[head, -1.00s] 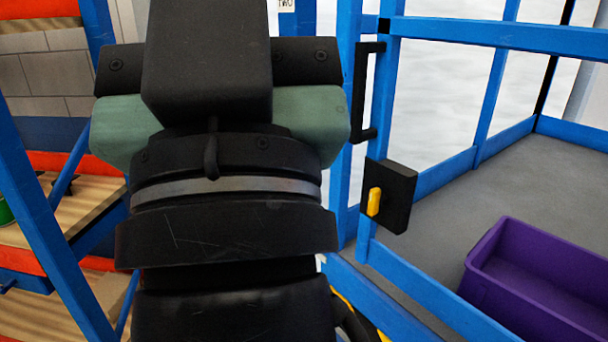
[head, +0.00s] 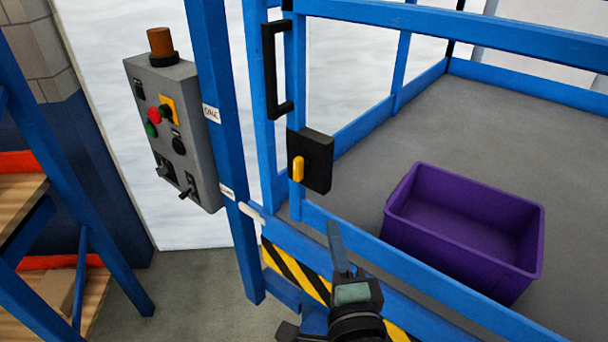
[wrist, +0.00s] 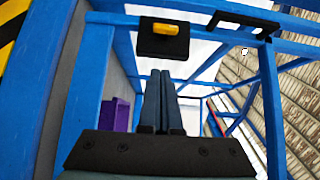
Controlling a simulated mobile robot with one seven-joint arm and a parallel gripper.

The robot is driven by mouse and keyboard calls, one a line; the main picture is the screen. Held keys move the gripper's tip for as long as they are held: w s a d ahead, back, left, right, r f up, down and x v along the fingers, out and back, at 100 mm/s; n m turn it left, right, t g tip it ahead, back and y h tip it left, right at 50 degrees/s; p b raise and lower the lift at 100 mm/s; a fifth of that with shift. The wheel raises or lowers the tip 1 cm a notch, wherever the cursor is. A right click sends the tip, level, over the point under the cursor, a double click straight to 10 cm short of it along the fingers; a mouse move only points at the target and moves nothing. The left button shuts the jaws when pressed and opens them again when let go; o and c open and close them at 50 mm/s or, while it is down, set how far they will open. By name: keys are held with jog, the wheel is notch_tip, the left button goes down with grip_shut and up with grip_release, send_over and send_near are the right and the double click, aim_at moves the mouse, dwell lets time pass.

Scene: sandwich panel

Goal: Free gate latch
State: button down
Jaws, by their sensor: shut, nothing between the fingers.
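The gate latch is a black box (head: 318,160) with a yellow knob (head: 298,169), mounted on a blue gate post below a black pull handle (head: 278,70). In the wrist view the latch box (wrist: 162,45) and its yellow knob (wrist: 166,29) show beyond my fingertips. My gripper (head: 334,235) is below and slightly right of the latch in the head view, apart from it. In the wrist view its two fingers (wrist: 160,80) are together and empty.
A purple bin (head: 470,265) sits on the grey platform behind the blue rails. A grey control box (head: 178,130) with several buttons and an orange lamp hangs left of the gate. Blue-framed shelving stands at far left. A black-and-yellow striped board (head: 296,270) lies below the gate.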

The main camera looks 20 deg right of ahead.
jog(key=shift+d+f, duration=0.1)
jog(key=shift+f, duration=0.2)
jog(key=p, duration=0.2)
send_near(309, 169)
jog(key=w+d, duration=0.1)
jog(key=d, duration=0.2)
jog(key=w, duration=0.1)
jog(key=w+a+p, duration=0.1)
jog(key=w+p, duration=0.1)
jog(key=shift+w+a+f, duration=0.15)
jog(key=shift+w+a, duration=0.1)
jog(key=shift+a, duration=0.05)
jog(key=shift+w+a+f+p, duration=0.2)
jog(key=shift+w+a+p, duration=0.1)
jog(key=shift+w+p, duration=0.15)
